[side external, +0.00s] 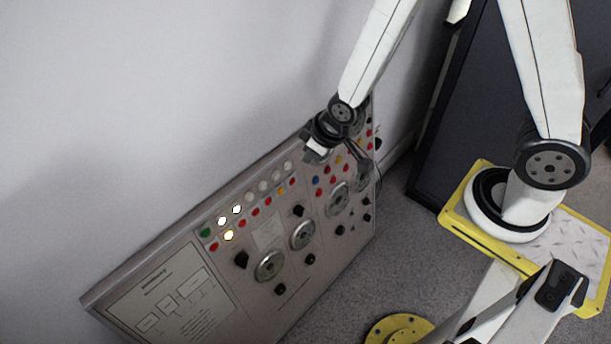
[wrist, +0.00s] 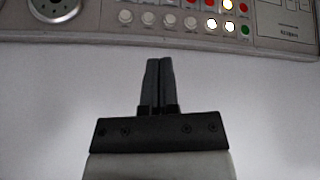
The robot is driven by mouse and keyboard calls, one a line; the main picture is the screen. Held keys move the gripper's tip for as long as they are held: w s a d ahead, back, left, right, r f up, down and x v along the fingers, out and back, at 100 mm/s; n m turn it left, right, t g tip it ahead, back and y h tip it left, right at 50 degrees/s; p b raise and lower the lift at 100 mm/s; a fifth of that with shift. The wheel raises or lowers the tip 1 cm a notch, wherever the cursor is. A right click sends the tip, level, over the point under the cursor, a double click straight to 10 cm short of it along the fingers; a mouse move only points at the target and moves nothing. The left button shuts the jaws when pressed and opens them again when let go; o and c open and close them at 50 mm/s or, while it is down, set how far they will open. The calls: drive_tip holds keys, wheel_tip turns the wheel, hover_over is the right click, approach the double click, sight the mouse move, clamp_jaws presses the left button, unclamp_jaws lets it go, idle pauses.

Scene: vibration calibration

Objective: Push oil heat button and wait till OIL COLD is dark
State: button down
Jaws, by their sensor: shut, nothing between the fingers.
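The control panel (side external: 268,228) leans against the wall in the side view, and its upper edge shows upside down in the wrist view (wrist: 100,33). Two white lamps (wrist: 220,26) and one yellow lamp (wrist: 227,5) are lit. A green button (wrist: 245,30) and red buttons sit beside them; the other white lamps (wrist: 158,20) look dark. Labels are too small to read, so I cannot tell which are OIL COLD and oil heat. My gripper (wrist: 152,62) is shut and empty, its fingertips seen against the wall just short of the panel edge. Contact is not visible.
Round dials (side external: 303,235) and black knobs (side external: 241,259) stand out from the panel's lower half. A dark cabinet (side external: 478,110) stands to the right. A yellow-edged base plate (side external: 462,218) and another yellow-based arm are on the carpet.

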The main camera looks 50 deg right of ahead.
sight(250, 197)
drive_tip(key=a+f+n+t, duration=0.1)
drive_tip(key=a+f+n, duration=0.1)
drive_tip(key=a+f, duration=0.2)
drive_tip(key=a+f+n+y, duration=0.1)
drive_tip(key=a+f, duration=0.4)
drive_tip(key=f, duration=0.5)
drive_tip(key=shift+s+f+n+t+y, duration=0.2)
drive_tip(key=shift+n+t+y, duration=0.1)
drive_tip(key=shift+n+t, duration=0.15)
drive_tip(key=shift+w, duration=0.1)
drive_tip(key=w+f, duration=0.1)
drive_tip(key=w, duration=0.7)
drive_tip(key=shift+w+f, duration=0.25)
drive_tip(key=shift+f, duration=0.1)
drive_tip(key=shift+w+f, duration=0.1)
drive_tip(key=shift+w, duration=0.7)
idle(2.9)
drive_tip(key=shift+s+a, duration=0.1)
drive_tip(key=shift+s, duration=0.7)
drive_tip(key=shift+s, duration=0.1)
